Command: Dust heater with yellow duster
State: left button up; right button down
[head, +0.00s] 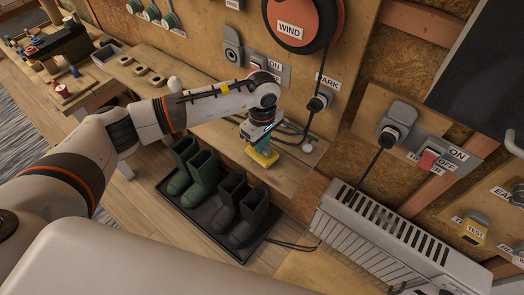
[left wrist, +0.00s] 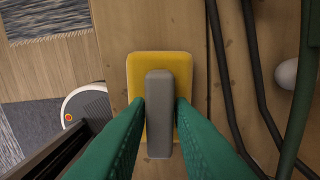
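The yellow duster (head: 262,160) is at the wooden bench, below my left gripper (head: 262,143). In the left wrist view the duster shows a yellow pad (left wrist: 160,62) with a grey handle (left wrist: 159,100) on top. The green fingers of my left gripper (left wrist: 160,112) lie against both sides of the handle, with no clear gap. I cannot tell whether the pad touches the bench. The white slatted heater (head: 395,240) stands at the lower right against the wall, apart from the duster. My right gripper is not in view.
Green boots (head: 195,173) and dark boots (head: 242,208) stand on a black tray (head: 212,232) below the bench (head: 222,135). Dark cables (left wrist: 233,100) and a pale round object (left wrist: 287,73) lie beside the duster. A switch box (head: 398,122) is on the wall above the heater.

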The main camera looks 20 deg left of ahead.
pick_arm(q)
grip_shut()
jog(key=shift+r+p, duration=1.3)
jog(key=shift+r, duration=1.7)
jog(key=s+a+r+m, duration=0.2)
jog(key=s+r+m, duration=0.1)
jog(key=s+m, duration=0.3)
jog(key=s+a+r+m, duration=0.2)
jog(key=s+r+m, duration=0.2)
jog(key=s+m, duration=0.2)
jog(key=shift+s+r+m, duration=0.3)
jog(key=shift+s+m, duration=0.1)
jog(key=shift+s, duration=0.55)
